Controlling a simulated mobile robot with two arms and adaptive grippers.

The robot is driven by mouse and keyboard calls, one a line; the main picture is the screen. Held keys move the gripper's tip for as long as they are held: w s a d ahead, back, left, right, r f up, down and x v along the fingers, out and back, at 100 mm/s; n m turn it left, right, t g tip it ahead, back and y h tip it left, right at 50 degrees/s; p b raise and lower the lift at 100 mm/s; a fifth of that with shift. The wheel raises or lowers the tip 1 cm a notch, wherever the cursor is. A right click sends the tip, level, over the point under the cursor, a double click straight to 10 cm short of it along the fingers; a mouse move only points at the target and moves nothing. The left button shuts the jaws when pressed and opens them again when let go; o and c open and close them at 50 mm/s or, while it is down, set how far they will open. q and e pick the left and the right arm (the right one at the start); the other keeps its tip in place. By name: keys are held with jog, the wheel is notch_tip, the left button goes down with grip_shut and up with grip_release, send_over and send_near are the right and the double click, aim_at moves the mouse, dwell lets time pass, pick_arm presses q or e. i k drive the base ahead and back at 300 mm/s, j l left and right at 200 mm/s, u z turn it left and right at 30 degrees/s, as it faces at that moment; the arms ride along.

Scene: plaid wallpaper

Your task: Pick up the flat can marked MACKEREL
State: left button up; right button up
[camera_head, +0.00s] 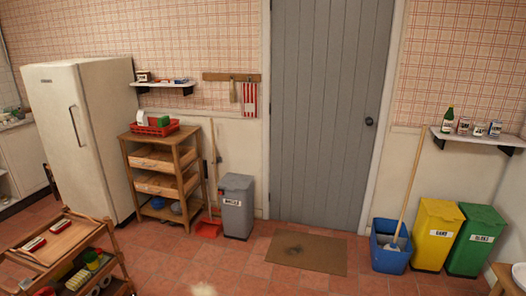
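I cannot make out a can marked MACKEREL; labels on the small goods are too small to read. Several small cans or boxes (479,129) stand beside a green bottle (448,114) on the right wall shelf (470,141). Two flat red-and-white items (34,244) lie on the top tray of a wooden trolley (75,239) at the lower left. Small goods (143,76) also sit on the left wall shelf (165,87). Neither of my grippers is in view.
A fridge (85,130), wooden rack (160,160) with a red basket (155,127), and grey bin (236,205) line the left. A blue bucket (389,250), yellow bin (435,235) and green bin (474,240) stand right. A doormat (306,252) lies before the grey door (328,110).

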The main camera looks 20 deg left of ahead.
aim_at(32, 245)
jog(key=i+j+u, duration=0.1)
jog(key=i+u, duration=0.2)
jog(key=i, duration=0.2)
jog(key=i+u, duration=0.35)
jog(key=i, duration=0.15)
jog(key=i+l+u, duration=0.1)
jog(key=i+u, duration=0.2)
jog(key=i, duration=0.2)
jog(key=i+l+u, duration=0.35)
jog(key=i, duration=0.15)
jog(key=i+j+u, duration=0.1)
jog(key=i+u, duration=0.2)
jog(key=u, duration=0.15)
jog(key=i+u, duration=0.4)
jog(key=i+l+u, duration=0.15)
jog(key=u, duration=0.3)
jog(key=i+l+u, duration=0.25)
jog(key=u, duration=0.15)
jog(key=i+l+u, duration=0.3)
jog(key=u, duration=0.15)
jog(key=i+l+u, duration=0.35)
jog(key=l+u, duration=0.15)
jog(key=i+l+u, duration=0.2)
jog(key=l, duration=0.2)
jog(key=k+j, duration=0.05)
